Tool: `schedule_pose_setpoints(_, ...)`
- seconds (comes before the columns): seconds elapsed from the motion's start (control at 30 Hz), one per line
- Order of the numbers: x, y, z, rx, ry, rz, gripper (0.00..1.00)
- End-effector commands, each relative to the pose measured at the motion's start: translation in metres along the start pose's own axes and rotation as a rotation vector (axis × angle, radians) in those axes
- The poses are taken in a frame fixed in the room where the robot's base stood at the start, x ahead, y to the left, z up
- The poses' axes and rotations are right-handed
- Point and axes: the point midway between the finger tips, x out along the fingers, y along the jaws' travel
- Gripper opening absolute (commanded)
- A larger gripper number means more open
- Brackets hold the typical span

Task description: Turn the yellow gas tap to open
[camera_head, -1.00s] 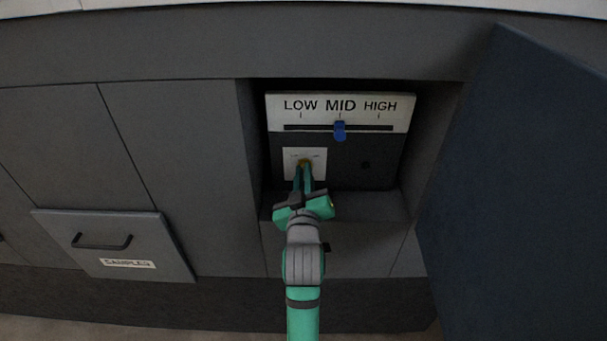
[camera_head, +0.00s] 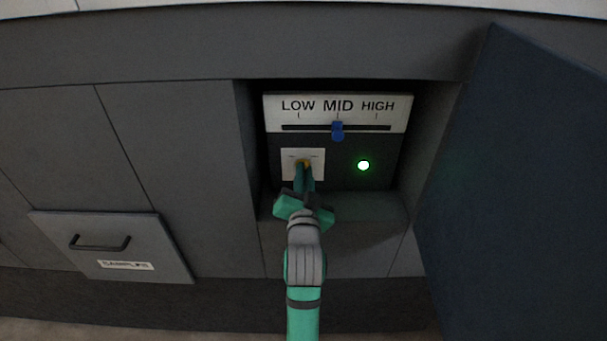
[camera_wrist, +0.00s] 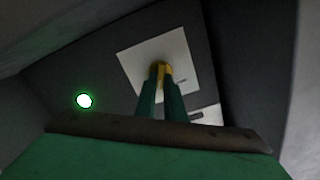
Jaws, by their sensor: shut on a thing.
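The yellow gas tap (camera_head: 305,163) sits on a white square plate (camera_head: 289,172) inside the recessed compartment, left of centre. In the wrist view the tap (camera_wrist: 159,66) shows at the fingertips, in front of the white plate (camera_wrist: 181,52), which looks tilted there. My gripper (camera_head: 305,172) reaches in from below and is shut on the tap; its two green fingers (camera_wrist: 160,82) lie on either side of it. The fingers hide part of the tap, so its exact angle is hard to tell.
A lit green light (camera_head: 363,165) is right of the plate. Above is a LOW/MID/HIGH panel with a blue slider (camera_head: 337,131) at MID. An open dark door (camera_head: 515,190) stands at the right. A drawer (camera_head: 110,245) with a handle protrudes at lower left.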

Motion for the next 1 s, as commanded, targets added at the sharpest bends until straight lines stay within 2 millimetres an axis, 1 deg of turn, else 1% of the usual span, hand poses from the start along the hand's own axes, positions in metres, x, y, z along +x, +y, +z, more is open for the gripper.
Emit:
schedule_pose_setpoints(0.2,-0.0004,0.0019,0.0026,0.148,-0.005,0.003,0.00)
schedule_pose_setpoints(0.4,-0.0004,0.0028,0.0026,0.237,-0.005,0.004,0.00)
schedule_pose_setpoints(0.6,-0.0004,0.0033,0.0027,0.280,-0.005,0.005,0.00)
schedule_pose_setpoints(1.0,-0.0004,0.0035,0.0029,0.292,-0.006,0.005,0.00)
